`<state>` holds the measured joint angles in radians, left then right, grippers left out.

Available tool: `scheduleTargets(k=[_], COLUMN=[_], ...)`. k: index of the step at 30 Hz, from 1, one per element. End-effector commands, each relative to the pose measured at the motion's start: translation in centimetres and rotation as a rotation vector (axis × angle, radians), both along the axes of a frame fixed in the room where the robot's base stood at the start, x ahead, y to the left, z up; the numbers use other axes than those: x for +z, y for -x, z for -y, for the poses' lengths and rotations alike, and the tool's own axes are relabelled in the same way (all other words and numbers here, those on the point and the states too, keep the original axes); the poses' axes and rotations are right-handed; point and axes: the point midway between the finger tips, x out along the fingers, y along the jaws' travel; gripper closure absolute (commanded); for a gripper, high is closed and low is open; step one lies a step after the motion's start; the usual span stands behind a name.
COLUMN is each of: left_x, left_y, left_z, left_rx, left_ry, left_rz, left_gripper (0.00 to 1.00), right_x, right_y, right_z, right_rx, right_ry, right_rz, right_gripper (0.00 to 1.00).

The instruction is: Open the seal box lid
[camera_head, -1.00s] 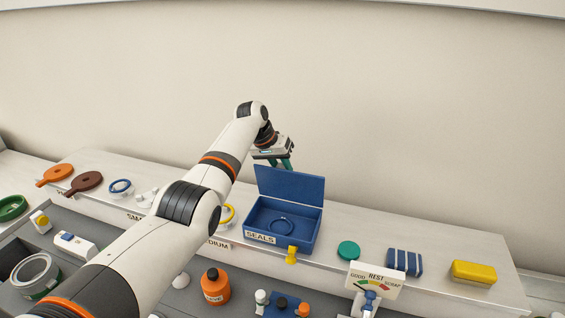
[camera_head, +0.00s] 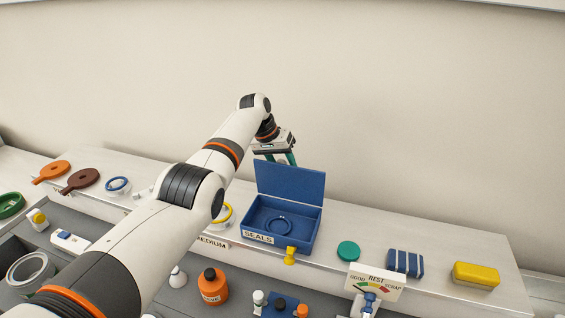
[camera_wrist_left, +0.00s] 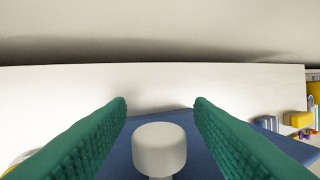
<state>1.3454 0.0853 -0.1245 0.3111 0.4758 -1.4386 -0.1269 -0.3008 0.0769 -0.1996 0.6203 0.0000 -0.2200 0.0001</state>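The blue seal box (camera_head: 307,243), labelled SEALS, sits on the pale shelf with a blue ring (camera_head: 279,225) inside. Its blue lid (camera_head: 291,184) stands raised at the back edge, so the box is open. My left gripper (camera_head: 277,158) is behind the lid's top edge, its fingertips partly hidden by the lid. In the left wrist view its green fingers (camera_wrist_left: 160,108) are spread apart. A white knob (camera_wrist_left: 159,148) stands between them with gaps on both sides, in front of a blue surface (camera_wrist_left: 203,160). My right gripper is not in view.
A yellow peg-like part (camera_head: 290,256) stands in front of the box. To the right are a green disc (camera_head: 348,251), a blue striped block (camera_head: 405,263), a yellow block (camera_head: 476,275) and a gauge sign (camera_head: 375,282). The wall (camera_head: 420,120) rises close behind the shelf.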

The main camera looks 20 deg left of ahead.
Motion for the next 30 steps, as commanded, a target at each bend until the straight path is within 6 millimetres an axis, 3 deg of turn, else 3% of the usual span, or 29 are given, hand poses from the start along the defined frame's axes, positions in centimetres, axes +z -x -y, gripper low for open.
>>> scheduleTargets(k=[7, 11, 24, 30], left_x=[0.2, 1.3, 9.0, 10.7], left_y=[0.1, 0.2, 2.1, 2.5], left_z=[-0.1, -0.5, -3.1, -3.7], left_rx=[0.001, 0.002, 0.001, 0.0], left_ry=[0.0, 0.001, 0.0, 0.0], left_rz=[-0.001, 0.003, 0.002, 0.0], left_gripper=[0.52, 0.52, 0.52, 0.52], right_x=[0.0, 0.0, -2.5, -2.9], right_y=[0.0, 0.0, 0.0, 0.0], right_z=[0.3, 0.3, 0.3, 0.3], right_rx=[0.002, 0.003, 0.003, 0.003], right_ry=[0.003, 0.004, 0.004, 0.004], right_rz=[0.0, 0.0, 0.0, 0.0], right_gripper=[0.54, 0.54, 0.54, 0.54])
